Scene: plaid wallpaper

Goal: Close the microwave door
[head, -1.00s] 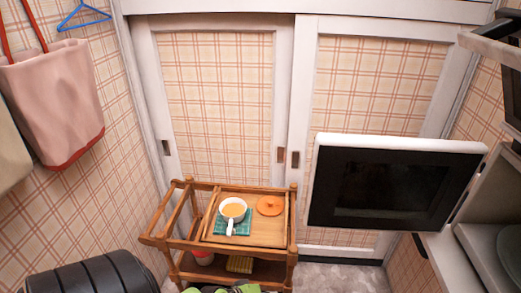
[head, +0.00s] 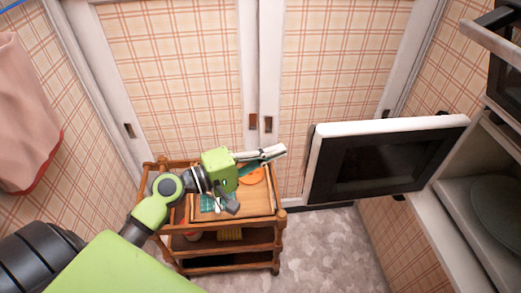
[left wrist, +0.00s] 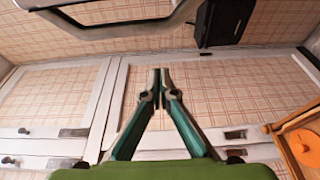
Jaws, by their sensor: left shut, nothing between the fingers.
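The microwave door (head: 385,165) stands wide open in the head view, with a white rim and a dark panel. The open microwave cavity (head: 465,200) is at its right, with a round plate (head: 497,205) inside. My left gripper (head: 283,151) is shut and empty, in the air left of the door's left edge and apart from it in the picture. In the left wrist view its fingers (left wrist: 160,72) meet at the tips. My right gripper is not in view.
A wooden cart (head: 272,237) stands below my left arm, with a tray and an orange lid (head: 252,176) on top; the lid also shows in the left wrist view (left wrist: 303,145). Sliding doors (head: 180,70) close off the back. Carpet (head: 330,245) is clear right of the cart.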

